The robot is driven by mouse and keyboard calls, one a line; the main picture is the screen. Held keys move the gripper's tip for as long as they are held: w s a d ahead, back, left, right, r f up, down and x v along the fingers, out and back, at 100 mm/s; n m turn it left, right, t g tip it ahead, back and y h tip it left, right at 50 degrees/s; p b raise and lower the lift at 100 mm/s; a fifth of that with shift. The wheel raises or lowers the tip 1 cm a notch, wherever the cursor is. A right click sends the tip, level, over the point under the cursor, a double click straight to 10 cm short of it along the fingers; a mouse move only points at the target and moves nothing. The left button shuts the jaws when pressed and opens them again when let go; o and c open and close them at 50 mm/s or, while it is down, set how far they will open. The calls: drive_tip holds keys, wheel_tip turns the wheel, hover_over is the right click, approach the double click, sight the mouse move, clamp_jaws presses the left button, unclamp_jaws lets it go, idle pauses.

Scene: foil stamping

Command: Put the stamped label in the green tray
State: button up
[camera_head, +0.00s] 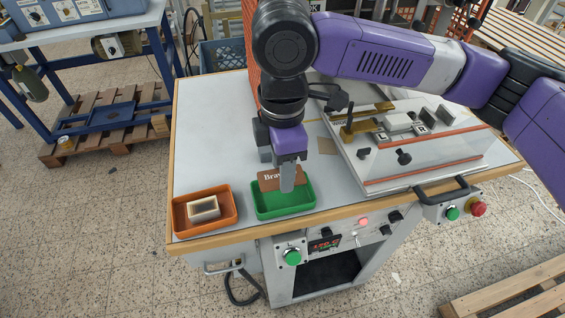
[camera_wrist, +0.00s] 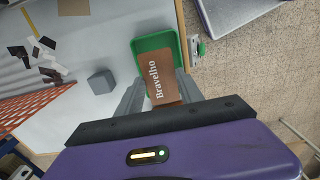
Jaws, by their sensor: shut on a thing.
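The stamped label (camera_wrist: 160,77) is a brown rectangle with the white word "Bravelho". My gripper (camera_head: 287,180) is shut on it, with a grey finger on each side in the wrist view. In the head view the label (camera_head: 270,178) is held over the green tray (camera_head: 283,209), and the finger covers part of it. The green tray (camera_wrist: 155,41) also shows beyond the label in the wrist view. The height of the label above the tray floor is hard to tell.
An orange tray (camera_head: 181,218) with a pale box (camera_head: 204,208) in it stands left of the green tray. The stamping machine (camera_head: 420,150) stands to the right. A grey block (camera_wrist: 101,82) and dark scraps (camera_wrist: 36,58) show in the wrist view. The table's left part (camera_head: 205,130) is clear.

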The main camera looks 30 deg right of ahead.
drive_tip(key=shift+f, duration=0.6)
drive_tip(key=o, duration=1.5)
drive_tip(key=shift+r+b, duration=0.4)
drive_tip(key=shift+r, duration=3.5)
